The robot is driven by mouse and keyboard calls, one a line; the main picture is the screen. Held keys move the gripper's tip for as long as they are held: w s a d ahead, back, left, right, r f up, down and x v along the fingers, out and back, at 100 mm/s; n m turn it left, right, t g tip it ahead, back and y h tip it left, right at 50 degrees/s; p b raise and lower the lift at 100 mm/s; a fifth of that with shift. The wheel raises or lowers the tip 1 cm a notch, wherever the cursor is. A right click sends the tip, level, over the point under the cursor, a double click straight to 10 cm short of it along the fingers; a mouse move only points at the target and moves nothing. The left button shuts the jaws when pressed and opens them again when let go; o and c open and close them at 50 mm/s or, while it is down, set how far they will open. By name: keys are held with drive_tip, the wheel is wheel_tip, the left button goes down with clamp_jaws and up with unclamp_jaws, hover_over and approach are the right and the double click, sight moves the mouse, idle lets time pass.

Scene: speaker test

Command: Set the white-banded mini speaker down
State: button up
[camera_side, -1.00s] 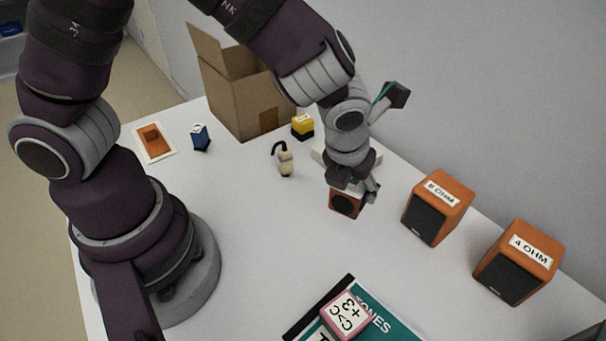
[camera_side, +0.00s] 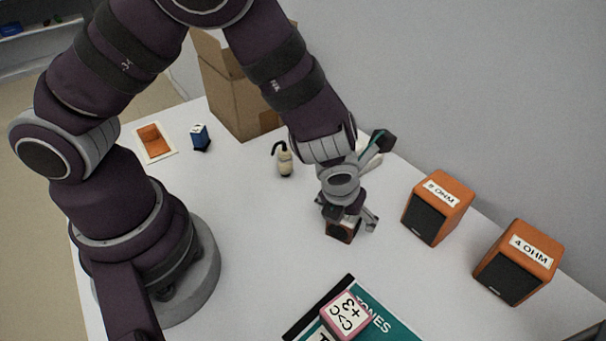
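The mini speaker (camera_side: 341,233) is a small orange-brown box with a dark round driver on its front. A pale strip shows at its top edge, partly covered by my fingers. My gripper (camera_side: 349,215) points down over it and is shut on its upper part, with a finger on either side. The speaker looks upright and sits low over the white table, left of the larger speakers. I cannot tell whether its base touches the table.
Two larger orange speakers, 8 OHM (camera_side: 437,207) and 4 OHM (camera_side: 517,263), stand right. A green board (camera_side: 393,327) bears a pink-edged block (camera_side: 346,314) in front.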

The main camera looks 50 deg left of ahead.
drive_tip(key=v, duration=1.2)
drive_tip(key=s+a+r+n, duration=0.3)
drive_tip(key=a+r+n, duration=0.1)
drive_tip(key=n, duration=1.1)
drive_tip(key=s+a+r+n+t+h, duration=0.1)
drive_tip(key=s+a+r+n, duration=0.2)
drive_tip(key=n, duration=1.3)
drive_tip(key=a+r, duration=0.2)
drive_tip(key=a, duration=0.2)
drive_tip(key=shift+s+a+t+h, duration=0.15)
drive_tip(key=shift+t+h, duration=0.15)
